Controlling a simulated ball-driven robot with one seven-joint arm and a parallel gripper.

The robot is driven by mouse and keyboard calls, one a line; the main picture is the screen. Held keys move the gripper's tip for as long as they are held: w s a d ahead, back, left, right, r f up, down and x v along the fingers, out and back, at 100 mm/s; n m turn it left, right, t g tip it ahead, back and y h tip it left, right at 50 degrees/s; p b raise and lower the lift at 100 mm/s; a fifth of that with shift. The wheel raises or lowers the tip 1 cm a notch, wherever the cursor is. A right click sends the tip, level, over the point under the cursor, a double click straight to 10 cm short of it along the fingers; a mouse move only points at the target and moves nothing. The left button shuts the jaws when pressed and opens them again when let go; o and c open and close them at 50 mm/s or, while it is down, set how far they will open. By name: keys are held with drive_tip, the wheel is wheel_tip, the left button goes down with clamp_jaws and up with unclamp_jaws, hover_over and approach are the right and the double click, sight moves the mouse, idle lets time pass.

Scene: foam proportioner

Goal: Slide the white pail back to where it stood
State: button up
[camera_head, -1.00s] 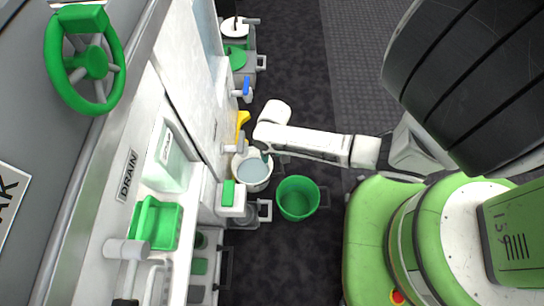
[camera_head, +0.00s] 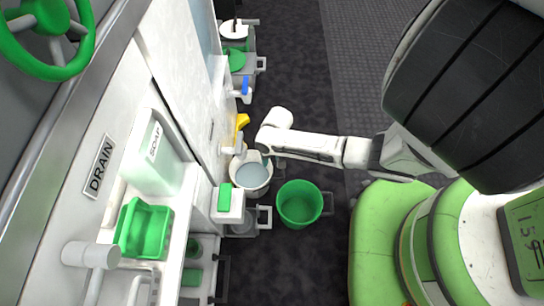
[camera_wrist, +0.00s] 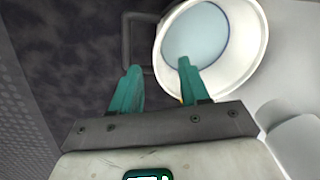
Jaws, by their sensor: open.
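The white pail (camera_head: 250,181) stands on the dark floor close against the white cabinet side, with pale bluish liquid in it. In the wrist view the white pail (camera_wrist: 246,63) is at the upper right, with a dark bracket-like handle at its left. My gripper (camera_wrist: 158,76) is open, its two green fingers apart. The right finger overlaps the pail's near rim in the picture; I cannot tell whether it touches. The left finger is outside the pail, over the floor. In the head view my gripper (camera_head: 266,160) is mostly hidden by the arm at the pail.
A green bucket (camera_head: 299,204) stands on the floor just right of the pail. A yellow object (camera_head: 241,122) and a blue-handled valve (camera_head: 245,87) stick out from the cabinet side behind. A green-capped fitting (camera_head: 224,197) is in front. Dark floor right of the far cabinet is clear.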

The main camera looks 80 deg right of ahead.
drive_tip(key=f+b, duration=0.1)
drive_tip(key=f, duration=0.2)
drive_tip(key=f+b, duration=0.3)
drive_tip(key=f, duration=0.2)
drive_tip(key=shift+w+a+f+b, duration=0.25)
drive_tip(key=shift+w+f+b, duration=0.05)
drive_tip(key=shift+w+f, duration=0.05)
drive_tip(key=shift+c, duration=0.3)
clamp_jaws()
drive_tip(key=shift+s, duration=0.15)
idle(0.6)
